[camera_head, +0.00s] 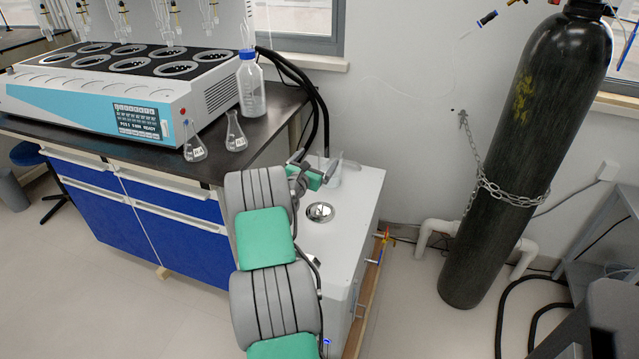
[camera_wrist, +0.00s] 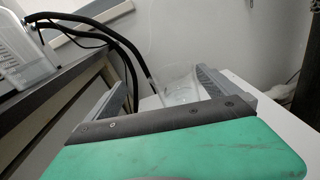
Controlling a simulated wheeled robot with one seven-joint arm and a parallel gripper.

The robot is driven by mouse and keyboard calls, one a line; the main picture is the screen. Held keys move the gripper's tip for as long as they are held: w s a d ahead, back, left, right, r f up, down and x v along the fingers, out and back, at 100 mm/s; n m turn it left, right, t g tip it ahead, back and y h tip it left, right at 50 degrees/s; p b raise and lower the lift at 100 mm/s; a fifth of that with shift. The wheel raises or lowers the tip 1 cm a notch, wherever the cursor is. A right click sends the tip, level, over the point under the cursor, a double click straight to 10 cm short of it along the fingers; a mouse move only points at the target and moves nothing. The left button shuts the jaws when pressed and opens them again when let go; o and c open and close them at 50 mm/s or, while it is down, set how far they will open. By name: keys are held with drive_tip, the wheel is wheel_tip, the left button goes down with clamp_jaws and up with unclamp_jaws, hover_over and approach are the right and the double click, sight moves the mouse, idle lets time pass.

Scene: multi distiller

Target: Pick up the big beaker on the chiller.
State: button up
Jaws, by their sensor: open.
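The big beaker (camera_head: 331,171) is clear glass and stands upright on the white top of the chiller (camera_head: 346,210), near its back. My arm covers part of the chiller's left side. My gripper (camera_head: 325,163) is at the beaker, with its fingers apart. In the wrist view the beaker (camera_wrist: 182,88) shows faintly between the two open fingers of my gripper (camera_wrist: 160,84), beyond the palm. The glass is hard to make out, and I cannot tell whether a finger touches it.
A dark bench (camera_head: 262,125) left of the chiller carries a distiller (camera_head: 130,85), two small flasks (camera_head: 235,132) and a blue-capped bottle (camera_head: 250,88). Black hoses (camera_head: 315,100) hang behind the beaker. A round metal lid (camera_head: 320,212) sits on the chiller. A chained black cylinder (camera_head: 520,150) stands right.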

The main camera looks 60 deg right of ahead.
sight(325, 161)
drive_tip(key=shift+s+d+f+n+h, duration=0.15)
drive_tip(key=shift+s+d+f+n, duration=0.1)
drive_tip(key=shift+f, duration=0.15)
drive_tip(key=shift+s+d+f+n+h, duration=0.1)
drive_tip(key=shift+d+f+n, duration=0.1)
drive_tip(key=shift+f, duration=0.25)
drive_tip(key=shift+s+d+f+n+h, duration=0.15)
drive_tip(key=shift+s+d+f+n, duration=0.1)
drive_tip(key=shift+f, duration=0.15)
drive_tip(key=shift+g, duration=0.3)
drive_tip(key=f+b, duration=0.1)
drive_tip(key=f, duration=0.2)
drive_tip(key=f+b, duration=0.1)
drive_tip(key=f, duration=0.3)
drive_tip(key=shift+s+d, duration=0.15)
drive_tip(key=shift+s, duration=0.05)
drive_tip(key=d, duration=0.2)
drive_tip(key=d+b, duration=0.1)
drive_tip(key=d, duration=0.1)
drive_tip(key=w+d, duration=0.1)
drive_tip(key=d, duration=0.2)
drive_tip(key=shift+r, duration=0.2)
drive_tip(key=shift+c, duration=0.6)
drive_tip(key=c, duration=1.8)
drive_tip(key=shift+c, duration=0.4)
drive_tip(key=shift+r, duration=0.15)
